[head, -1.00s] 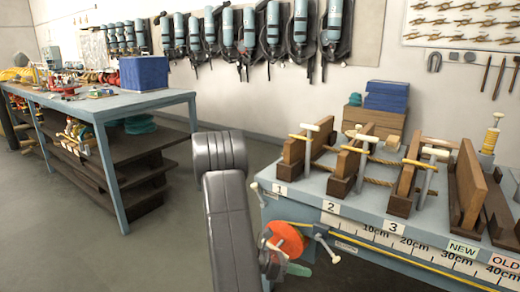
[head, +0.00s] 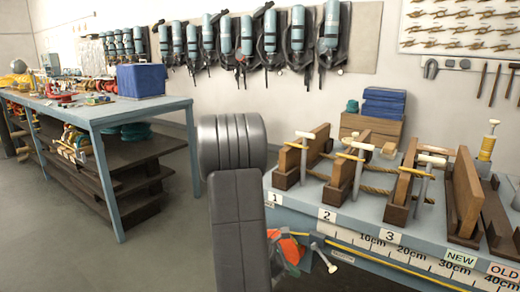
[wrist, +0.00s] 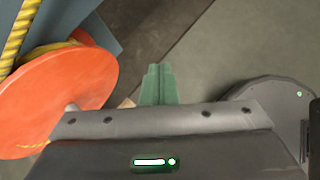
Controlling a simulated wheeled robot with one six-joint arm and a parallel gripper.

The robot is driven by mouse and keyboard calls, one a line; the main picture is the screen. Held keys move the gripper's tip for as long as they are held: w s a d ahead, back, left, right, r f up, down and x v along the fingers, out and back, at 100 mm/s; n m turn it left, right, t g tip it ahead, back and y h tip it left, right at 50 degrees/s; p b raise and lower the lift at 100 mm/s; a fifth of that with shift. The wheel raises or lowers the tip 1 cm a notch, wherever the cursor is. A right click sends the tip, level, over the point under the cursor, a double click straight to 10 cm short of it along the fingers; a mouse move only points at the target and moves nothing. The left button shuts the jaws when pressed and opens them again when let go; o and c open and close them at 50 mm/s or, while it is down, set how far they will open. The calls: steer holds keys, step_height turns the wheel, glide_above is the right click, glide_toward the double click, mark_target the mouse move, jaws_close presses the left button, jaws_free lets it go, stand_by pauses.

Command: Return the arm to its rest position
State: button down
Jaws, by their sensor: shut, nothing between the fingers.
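My gripper (wrist: 159,72) shows in the wrist view as two green fingers pressed together, with nothing between them. It points over bare grey floor. An orange disc (wrist: 62,95) is close on its left in that view, apart from the fingertips. In the head view my grey arm stands upright in the middle, in front of the workbench's left end. It hides most of the gripper there. Part of the orange disc (head: 292,250) shows just right of the arm, at the bench's front left corner.
The workbench (head: 345,228) on the right carries wooden stands with ropes and clamps (head: 350,170). A blue-topped table (head: 150,106) with shelves stands at left. Air cylinders (head: 246,35) hang on the back wall. The floor (head: 160,255) between table and arm is free.

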steer(key=p+v, duration=0.2)
steer(key=v, duration=0.8)
steer(key=shift+s+a, duration=0.35)
steer(key=shift+a, duration=0.1)
steer(key=shift+s, duration=0.1)
